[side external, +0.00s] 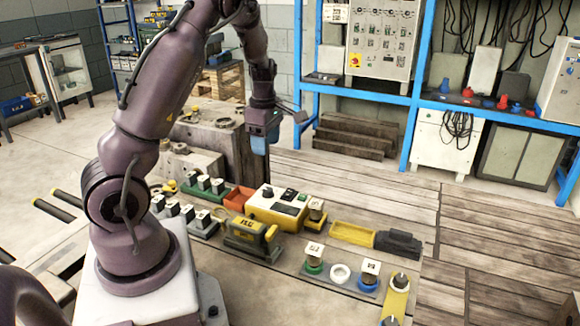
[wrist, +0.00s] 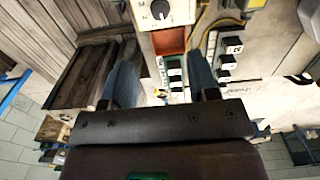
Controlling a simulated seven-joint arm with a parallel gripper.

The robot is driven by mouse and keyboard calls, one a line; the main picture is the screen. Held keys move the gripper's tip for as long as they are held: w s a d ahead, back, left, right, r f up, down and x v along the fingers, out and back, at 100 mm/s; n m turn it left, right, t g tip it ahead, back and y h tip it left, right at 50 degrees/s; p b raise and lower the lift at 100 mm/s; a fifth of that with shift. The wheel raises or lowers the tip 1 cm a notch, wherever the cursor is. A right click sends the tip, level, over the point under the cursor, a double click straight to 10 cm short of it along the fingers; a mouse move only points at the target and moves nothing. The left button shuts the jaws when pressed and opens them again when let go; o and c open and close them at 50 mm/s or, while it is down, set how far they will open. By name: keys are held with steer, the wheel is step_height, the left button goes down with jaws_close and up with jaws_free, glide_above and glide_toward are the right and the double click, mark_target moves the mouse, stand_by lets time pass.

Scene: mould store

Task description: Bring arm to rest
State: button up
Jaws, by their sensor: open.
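My gripper (side external: 259,143) hangs from the purple arm in the side external view. It points down, above and behind the far side of the workbench (side external: 230,262). In the wrist view my gripper (wrist: 164,88) shows two blue fingers spread apart with nothing between them. Through the gap I see part of the bench with a red-orange tray (wrist: 170,42) and a row of dark blocks with white tops. The gripper looks clear of every object.
A yellow control box (side external: 277,206), a yellow-black device (side external: 249,238), a yellow tray (side external: 352,232) and several labelled blocks stand on the bench. A blue rack (side external: 412,95) stands at the back right. Wooden floor (side external: 500,250) at right is clear.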

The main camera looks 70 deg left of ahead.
steer(key=s+d+r+m+t, duration=0.2)
steer(key=s+d+r+m, duration=0.2)
steer(key=d+r+m, duration=0.4)
steer(key=s+d+r+m+t, duration=0.3)
steer(key=s+d+r+m, duration=0.2)
steer(key=d+m, duration=1.4)
step_height(320, 180, up, 3)
steer(key=shift+s+d+r+t, duration=0.2)
steer(key=shift+d+t, duration=0.1)
steer(key=shift+d, duration=0.05)
